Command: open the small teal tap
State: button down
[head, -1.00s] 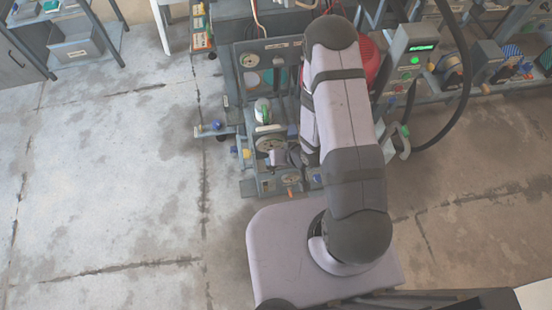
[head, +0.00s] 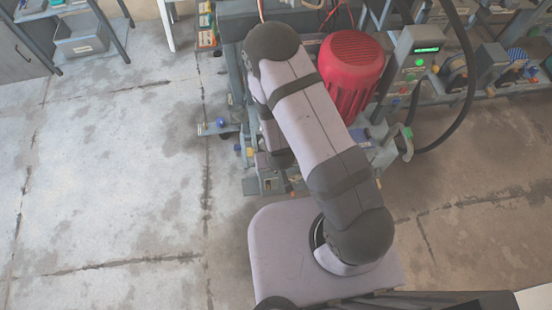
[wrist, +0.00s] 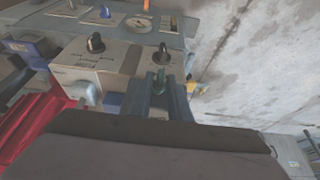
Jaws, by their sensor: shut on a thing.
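The small teal tap (wrist: 160,76) shows in the wrist view as a narrow teal piece between the fingers of my gripper (wrist: 162,88). The fingers are shut on it, one on each side. Its lower part is hidden by the fingers and my wrist. Whether its handle is turned cannot be told. In the head view my arm covers the tap and the gripper.
Beyond the fingers, a pale box carries black knobs (wrist: 95,43), with a blue knob (wrist: 105,12) farther off. A red motor (head: 350,72) stands right of my arm, near a control box (head: 413,62).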

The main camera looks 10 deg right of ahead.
jog(key=c, duration=1.9)
grip_release()
jog(key=shift+o, duration=0.2)
jog(key=v, duration=0.7)
jog(key=shift+p, duration=0.35)
jog(key=shift+r, duration=0.15)
jog(key=s+d+r+g+p, duration=0.1)
jog(key=r+p, duration=0.3)
jog(key=r, duration=0.6)
jog(key=s+d+r+g+p, duration=0.2)
jog(key=s+d+r+p, duration=0.2)
jog(key=r, duration=0.7)
jog(key=s+d+r+g+p, duration=0.1)
jog(key=r+p, duration=0.3)
jog(key=r, duration=0.6)
jog(key=shift+s+d+r, duration=0.4)
jog(key=shift+s+d, duration=0.4)
